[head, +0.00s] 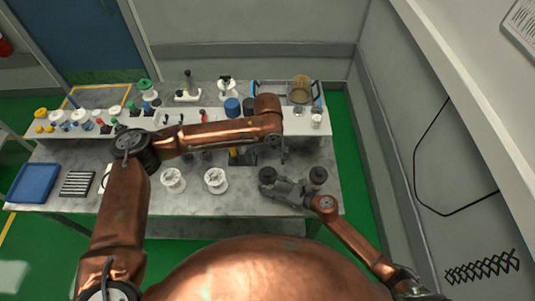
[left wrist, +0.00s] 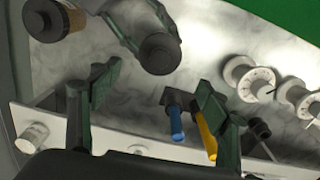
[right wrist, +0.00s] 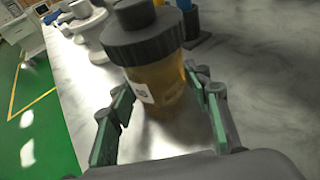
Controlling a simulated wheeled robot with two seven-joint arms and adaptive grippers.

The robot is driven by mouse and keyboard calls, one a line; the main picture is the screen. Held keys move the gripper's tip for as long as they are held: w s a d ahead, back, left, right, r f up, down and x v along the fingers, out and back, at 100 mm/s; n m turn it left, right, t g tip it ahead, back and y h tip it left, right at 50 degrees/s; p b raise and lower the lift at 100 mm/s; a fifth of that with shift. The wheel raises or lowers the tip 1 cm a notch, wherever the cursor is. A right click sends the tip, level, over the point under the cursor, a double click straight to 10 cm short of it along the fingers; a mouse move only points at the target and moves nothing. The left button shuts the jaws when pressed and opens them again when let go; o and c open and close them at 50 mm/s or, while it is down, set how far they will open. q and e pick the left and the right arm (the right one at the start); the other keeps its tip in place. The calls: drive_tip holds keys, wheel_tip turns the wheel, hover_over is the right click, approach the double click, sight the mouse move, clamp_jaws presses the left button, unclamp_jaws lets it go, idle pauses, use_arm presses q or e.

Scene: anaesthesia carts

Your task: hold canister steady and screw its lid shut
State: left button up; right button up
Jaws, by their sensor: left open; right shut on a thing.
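The canister (right wrist: 160,85) is amber with a white label and a dark ribbed lid (right wrist: 143,42) on top. I cannot tell how tightly the lid sits. My right gripper (right wrist: 160,110) is shut on the canister's body, with a finger on each side. In the head view this lid (head: 267,175) shows at the right part of the table; it also shows in the left wrist view (left wrist: 159,53). My left gripper (left wrist: 155,88) is open and empty, between the raised shelf and the held canister, apart from the lid. In the head view, its fingers (head: 283,153) are partly hidden by my arm.
A second dark-lidded amber canister (left wrist: 45,22) stands to the right, beside my right wrist in the head view (head: 318,176). Two white spools (head: 215,180) stand left of the held canister. Yellow and blue items (left wrist: 206,137) stand near the shelf. A blue tray (head: 33,183) lies far left.

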sight(268, 171)
use_arm(q)
wheel_tip(268, 171, down, 9)
drive_tip(key=shift+r, duration=0.2)
drive_tip(key=shift+c, duration=0.2)
drive_tip(key=c, duration=1.1)
drive_tip(key=shift+m, duration=1.5)
drive_tip(key=shift+m, duration=1.4)
drive_tip(key=shift+m, duration=1.4)
